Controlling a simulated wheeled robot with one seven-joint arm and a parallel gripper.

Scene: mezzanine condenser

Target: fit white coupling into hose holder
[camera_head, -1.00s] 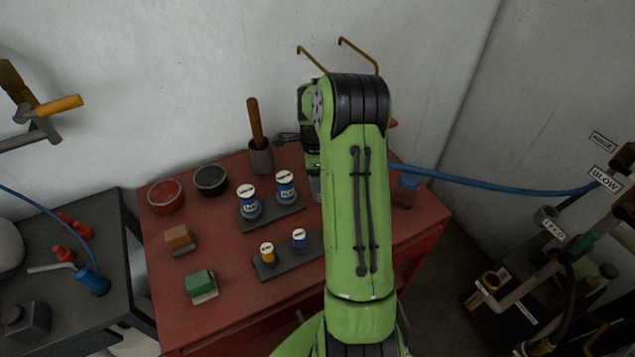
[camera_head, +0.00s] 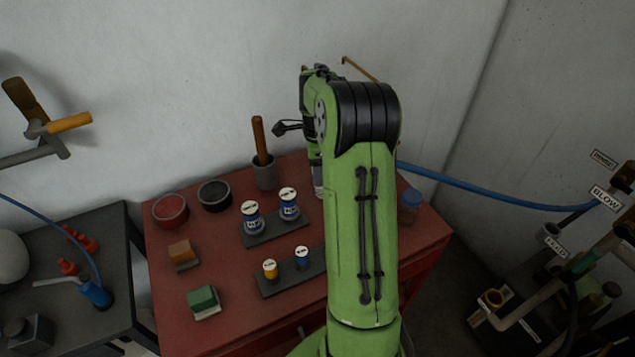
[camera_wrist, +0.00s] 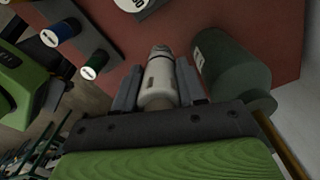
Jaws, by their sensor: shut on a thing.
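In the wrist view my gripper (camera_wrist: 158,88) is shut on the white coupling (camera_wrist: 161,70), a pale cylinder with a narrower grey end pointing away from the palm. In the head view my arm hides most of the gripper, which is at the back of the red cabinet. I cannot pick out the hose holder with certainty. A grey-green cylinder (camera_wrist: 232,65) stands just right of the jaws in the wrist view; whether they touch is unclear.
The red cabinet (camera_head: 235,325) bears a grey cup with a brown handle (camera_head: 264,172), two bowls (camera_head: 214,194), labelled cans (camera_head: 289,205) and a blue-topped jar (camera_head: 410,203). A blue hose (camera_head: 490,190) spans the right. Pipes and signs stand at far right.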

